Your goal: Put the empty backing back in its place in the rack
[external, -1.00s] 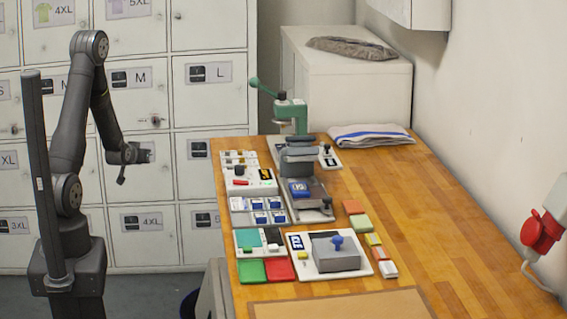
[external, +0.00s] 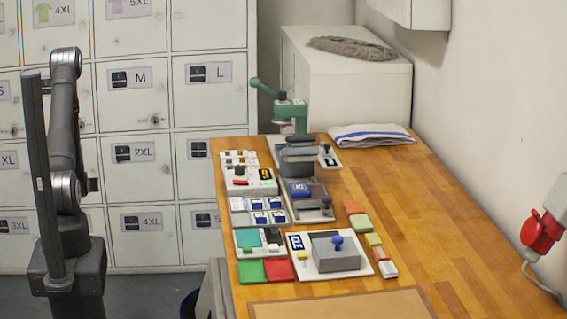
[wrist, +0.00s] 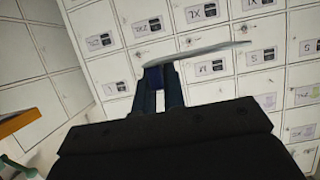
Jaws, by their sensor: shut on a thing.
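My gripper (wrist: 160,82) is shut on a thin, pale, flat piece, which looks like the backing (wrist: 205,53). In the wrist view the piece is seen nearly edge-on, sticking out to the right beyond the fingertips, in the air before the lockers. In the external view my arm hides most of the gripper, and the backing cannot be made out. On the bench's left side is a white tray with several blue-and-white pieces (external: 258,217). In front of it is a tray with a teal panel (external: 248,237). I cannot tell which of these is the rack.
The wooden bench (external: 420,220) stands right of my arm, its right part clear. On it are a green hand press (external: 291,113), a grey block with a blue knob (external: 336,254), coloured tiles (external: 279,269) and a folded cloth (external: 370,136). Lockers (external: 209,88) stand behind.

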